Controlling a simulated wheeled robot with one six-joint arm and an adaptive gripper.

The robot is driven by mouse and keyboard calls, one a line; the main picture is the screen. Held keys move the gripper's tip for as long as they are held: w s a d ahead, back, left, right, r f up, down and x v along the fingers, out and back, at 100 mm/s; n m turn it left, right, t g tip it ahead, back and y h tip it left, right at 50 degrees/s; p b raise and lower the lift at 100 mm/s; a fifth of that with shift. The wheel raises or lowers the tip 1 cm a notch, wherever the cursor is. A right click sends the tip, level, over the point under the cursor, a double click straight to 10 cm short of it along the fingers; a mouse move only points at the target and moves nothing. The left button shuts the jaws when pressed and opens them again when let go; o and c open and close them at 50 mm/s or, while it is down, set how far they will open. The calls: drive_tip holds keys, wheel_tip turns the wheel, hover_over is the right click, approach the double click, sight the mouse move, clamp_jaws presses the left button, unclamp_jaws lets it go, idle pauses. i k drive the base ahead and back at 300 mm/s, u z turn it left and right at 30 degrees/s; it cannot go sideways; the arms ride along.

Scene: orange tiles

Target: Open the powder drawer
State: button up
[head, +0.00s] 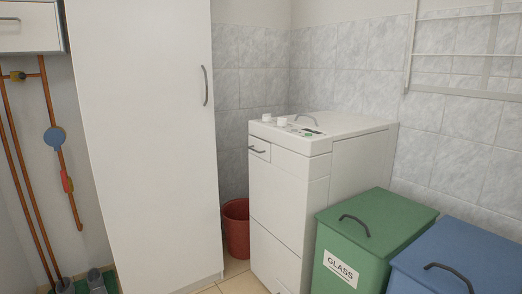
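A white top-loading washing machine (346,170) stands right of centre in the head view. The powder drawer (259,148) is a small white front at the upper left of the machine's front face. My gripper is not in this view.
A tall white cabinet (145,150) stands left. A red bucket (236,228) sits between it and the machine. A green glass bin (350,252) and a blue bin (470,255) stand close at the front right. Copper pipes (60,150) run at far left. Little floor shows.

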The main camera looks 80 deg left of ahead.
sight(262, 148)
drive_tip(key=u, duration=3.15)
drive_tip(key=i, duration=2.05)
drive_tip(key=u, duration=0.55)
